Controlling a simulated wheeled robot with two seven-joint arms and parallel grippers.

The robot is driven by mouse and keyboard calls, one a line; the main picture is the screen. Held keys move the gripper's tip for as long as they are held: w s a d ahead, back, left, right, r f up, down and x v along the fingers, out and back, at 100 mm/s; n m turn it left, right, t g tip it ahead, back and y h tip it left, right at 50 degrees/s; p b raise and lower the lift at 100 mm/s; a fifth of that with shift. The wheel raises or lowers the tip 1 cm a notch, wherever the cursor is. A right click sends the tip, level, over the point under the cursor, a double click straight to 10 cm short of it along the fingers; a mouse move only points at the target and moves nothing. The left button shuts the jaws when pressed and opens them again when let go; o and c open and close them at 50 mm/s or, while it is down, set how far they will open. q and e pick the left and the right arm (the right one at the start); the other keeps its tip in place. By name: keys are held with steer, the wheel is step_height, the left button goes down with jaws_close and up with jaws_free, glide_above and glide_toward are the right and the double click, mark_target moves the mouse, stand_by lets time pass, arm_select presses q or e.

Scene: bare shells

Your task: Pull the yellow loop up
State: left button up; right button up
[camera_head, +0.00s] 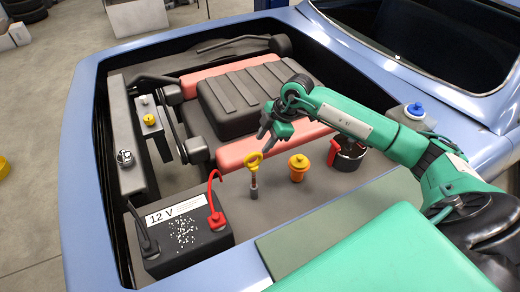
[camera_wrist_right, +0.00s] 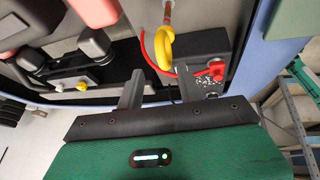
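The yellow loop (camera_head: 254,160) is the handle at the top of a short upright stem. The stem's lower end sits in a dark collar (camera_head: 254,192) in the engine bay, behind the 12 V battery. My right gripper (camera_head: 266,128) is above the loop and slightly to its right, apart from it. In the right wrist view the gripper's two fingers (camera_wrist_right: 160,84) are spread with nothing held between them. The yellow loop (camera_wrist_right: 164,46) shows just beyond the fingertips, roughly in line with the gap. My left gripper is not in view.
The battery (camera_head: 180,235) with its red cable (camera_head: 214,200) stands at front left. An orange-yellow cap (camera_head: 298,167) and a dark round pot with a red handle (camera_head: 347,155) are right of the loop. The dark engine cover (camera_head: 245,95) lies behind.

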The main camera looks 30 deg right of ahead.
steer(key=b+v, duration=0.2)
steer(key=v, duration=0.7)
steer(key=shift+r, duration=0.2)
steer(key=shift+s, duration=0.1)
